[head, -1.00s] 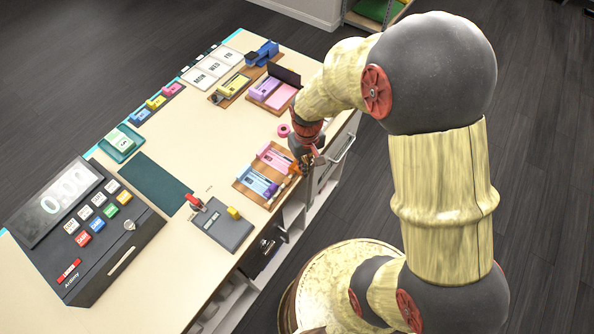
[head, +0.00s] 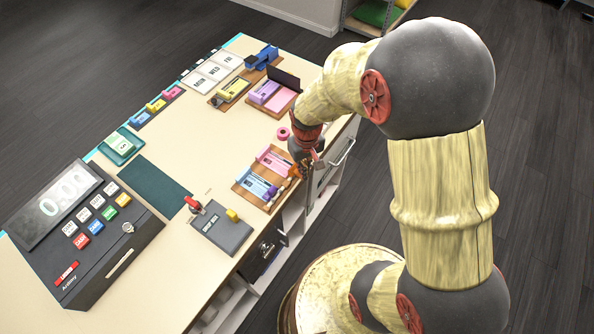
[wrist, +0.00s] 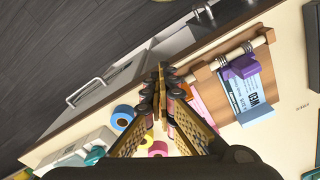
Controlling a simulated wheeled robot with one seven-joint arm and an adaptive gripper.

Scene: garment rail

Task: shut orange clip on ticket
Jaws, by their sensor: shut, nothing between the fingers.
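My gripper (wrist: 161,92) is shut, its fingertips together at the ticket tray's edge; it also shows from above in the head view (head: 300,166). Orange-brown pieces, seemingly the orange clip (wrist: 160,78), show right at the fingertips. I cannot tell whether the clip's jaws are closed. The pink ticket (head: 274,160) lies in the brown tray (head: 243,184); in the wrist view my fingers mostly hide it. The blue ticket (wrist: 250,98) beside it has a purple clip (wrist: 240,68) on it, by a pale rod (wrist: 262,40).
A pink tape roll (head: 283,133) lies behind the tray. A grey box with a red lever (head: 222,228) and the cash register (head: 85,230) stand to the left. Purple and pink tickets (head: 272,94) lie farther back.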

